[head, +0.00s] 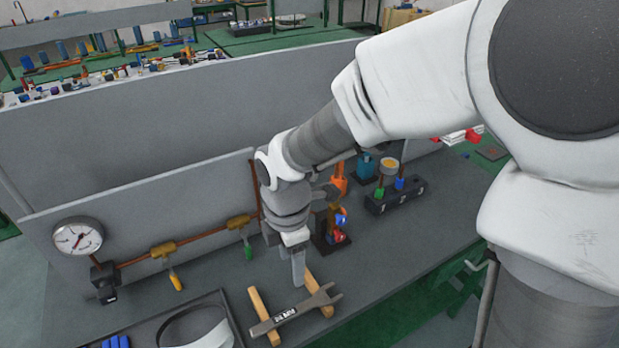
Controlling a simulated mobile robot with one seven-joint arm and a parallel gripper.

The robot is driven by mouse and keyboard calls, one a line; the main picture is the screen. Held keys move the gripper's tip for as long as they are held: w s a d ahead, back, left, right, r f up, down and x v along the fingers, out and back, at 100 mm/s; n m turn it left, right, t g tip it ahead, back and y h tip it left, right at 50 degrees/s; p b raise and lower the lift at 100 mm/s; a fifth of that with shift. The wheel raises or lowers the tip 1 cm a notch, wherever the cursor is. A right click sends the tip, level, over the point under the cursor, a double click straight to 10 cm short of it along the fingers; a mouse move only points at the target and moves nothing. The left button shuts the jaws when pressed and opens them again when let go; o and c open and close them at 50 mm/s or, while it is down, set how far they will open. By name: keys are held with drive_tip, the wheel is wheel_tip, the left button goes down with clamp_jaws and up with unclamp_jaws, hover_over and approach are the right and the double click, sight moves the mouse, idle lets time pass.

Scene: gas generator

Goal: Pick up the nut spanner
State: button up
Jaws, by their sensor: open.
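The nut spanner (296,311) is a dark grey open-ended wrench with a dark label on its handle. It lies across two light wooden strips (262,317) on the grey bench, with its forked jaw to the right. My gripper (299,279) points down just above and behind the spanner's middle, near the upper end of the right strip. It is open with nothing seen in it. Its fingers overlap in this view, and I cannot tell the exact gap to the spanner.
A pressure gauge (78,238) and copper pipe with valves (163,249) stand along the back panel. A small rig with red and blue parts (334,232) stands close right of my gripper. A black tray (150,325) is at front left. The bench (400,243) is clear to the right.

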drive_tip(key=f, duration=0.1)
drive_tip(key=b, duration=0.1)
hover_over(295, 310)
drive_tip(key=shift+n, duration=0.4)
drive_tip(key=f, duration=1.1)
drive_tip(key=shift+s+a, duration=0.2)
drive_tip(key=shift+a, duration=0.05)
drive_tip(key=shift+w+d+f, duration=0.1)
drive_tip(key=shift+d+f, duration=0.05)
drive_tip(key=shift+f, duration=1.35)
drive_tip(key=shift+w+d+f, duration=0.1)
drive_tip(key=shift+d+f, duration=0.05)
drive_tip(key=shift+f, duration=1.35)
clamp_jaws()
